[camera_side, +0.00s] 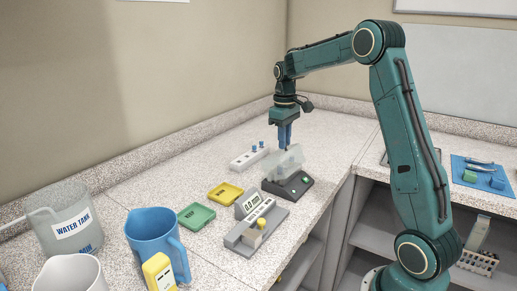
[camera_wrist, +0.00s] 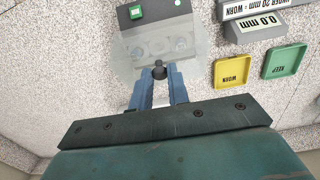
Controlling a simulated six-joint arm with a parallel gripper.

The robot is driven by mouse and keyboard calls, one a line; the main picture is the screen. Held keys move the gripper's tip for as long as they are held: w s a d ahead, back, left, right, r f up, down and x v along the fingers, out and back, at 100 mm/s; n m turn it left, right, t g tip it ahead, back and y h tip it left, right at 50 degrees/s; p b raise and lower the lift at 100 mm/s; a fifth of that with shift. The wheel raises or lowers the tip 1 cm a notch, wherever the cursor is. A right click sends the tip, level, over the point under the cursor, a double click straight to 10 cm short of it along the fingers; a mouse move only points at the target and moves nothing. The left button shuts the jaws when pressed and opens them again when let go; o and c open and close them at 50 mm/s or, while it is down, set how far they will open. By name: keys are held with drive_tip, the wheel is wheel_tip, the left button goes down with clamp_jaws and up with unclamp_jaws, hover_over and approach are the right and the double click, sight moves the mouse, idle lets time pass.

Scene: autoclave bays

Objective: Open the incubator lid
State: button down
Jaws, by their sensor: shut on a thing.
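The incubator (camera_side: 292,190) is a small dark box with a green button near the counter's front edge; it also shows in the wrist view (camera_wrist: 158,20). Its clear lid (camera_side: 281,164) is over the back part of the box, and round wells show through it in the wrist view (camera_wrist: 122,62). I cannot tell whether the lid sits flat or is slightly raised. My gripper (camera_side: 285,148) points down from above with blue fingers. In the wrist view, its fingertips (camera_wrist: 159,78) are shut on the lid's dark knob (camera_wrist: 159,70).
A white block with holes (camera_side: 250,157) stands behind the incubator. A gauge with a display (camera_side: 251,226), a yellow tray (camera_side: 226,192) and a green tray (camera_side: 196,216) lie to its left. A blue jug (camera_side: 154,240) and water tank (camera_side: 66,222) stand further left.

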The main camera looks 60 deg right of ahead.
drive_tip(key=shift+w+r+g, duration=0.15)
drive_tip(key=shift+w+g, duration=0.45)
drive_tip(key=c, duration=1.3)
unclamp_jaws()
drive_tip(key=shift+s+d+t, duration=0.1)
drive_tip(key=shift+s+t, duration=0.3)
drive_tip(key=shift+s, duration=0.1)
drive_tip(key=shift+s+t, duration=0.2)
drive_tip(key=shift+t, duration=0.1)
wheel_tip(320, 180, up, 14)
drive_tip(key=shift+f, duration=0.25)
